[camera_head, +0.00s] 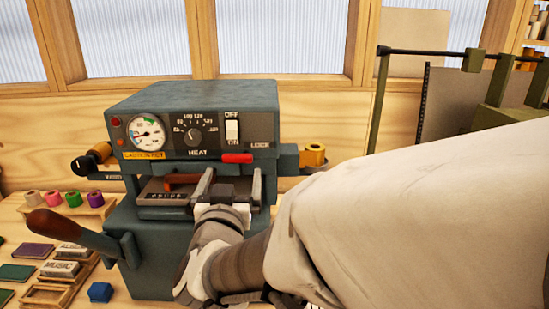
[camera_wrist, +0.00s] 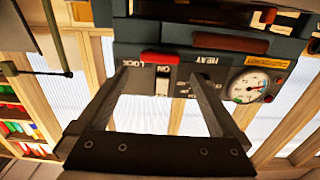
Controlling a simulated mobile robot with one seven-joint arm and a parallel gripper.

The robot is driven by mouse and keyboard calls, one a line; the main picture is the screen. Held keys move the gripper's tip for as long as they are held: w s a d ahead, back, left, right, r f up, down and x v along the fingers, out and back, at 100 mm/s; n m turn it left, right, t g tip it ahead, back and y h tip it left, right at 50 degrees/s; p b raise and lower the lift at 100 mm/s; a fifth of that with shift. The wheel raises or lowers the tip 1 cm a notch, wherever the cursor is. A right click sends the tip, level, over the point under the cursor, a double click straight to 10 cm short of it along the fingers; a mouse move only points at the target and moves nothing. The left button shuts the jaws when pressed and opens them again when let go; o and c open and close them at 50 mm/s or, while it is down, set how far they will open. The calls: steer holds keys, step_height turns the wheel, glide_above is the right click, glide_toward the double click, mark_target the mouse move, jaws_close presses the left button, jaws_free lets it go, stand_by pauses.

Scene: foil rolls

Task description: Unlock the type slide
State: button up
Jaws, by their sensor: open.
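The blue-grey foil press (camera_head: 190,98) stands on the bench. Its red lock lever (camera_head: 237,158) lies roughly level below the LOCK label at the right of the front panel; it also shows upside down in the wrist view (camera_wrist: 160,57). The type slide (camera_head: 163,198) with a brown handle (camera_head: 182,179) sits in the press opening below the panel. My gripper (camera_head: 231,176) is open and empty in front of the press, just below the red lever. In the wrist view its fingers (camera_wrist: 160,76) reach toward the panel, with the lever between and beyond their tips, apart from them.
A long brown-handled lever (camera_head: 70,231) projects at the press's left. Coloured foil rolls (camera_head: 74,197) stand on a rack at left. A blue block (camera_head: 100,292) and type plates lie in front. A green frame (camera_head: 472,60) stands at right. My arm hides the lower right.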

steer(key=s, duration=1.1)
steer(key=shift+d, duration=0.3)
steer(key=w+r+n+g+y+p, duration=0.2)
steer(key=w+r+g+y+p, duration=0.1)
steer(key=w+r+g+y, duration=0.15)
steer(key=s+d+f+m+g+h+p, duration=0.1)
steer(key=s+d+g, duration=0.3)
steer(key=d, duration=0.8)
steer(key=s+d+f+m+g+h+p, duration=0.1)
steer(key=s+d+f+g+h+p, duration=0.2)
steer(key=s+d, duration=0.5)
steer(key=d+g+h, duration=0.1)
steer(key=d, duration=0.2)
steer(key=shift+s+d+f, duration=0.15)
steer(key=shift+s+d, duration=0.05)
steer(key=shift+d, duration=0.15)
steer(key=shift+h, duration=0.25)
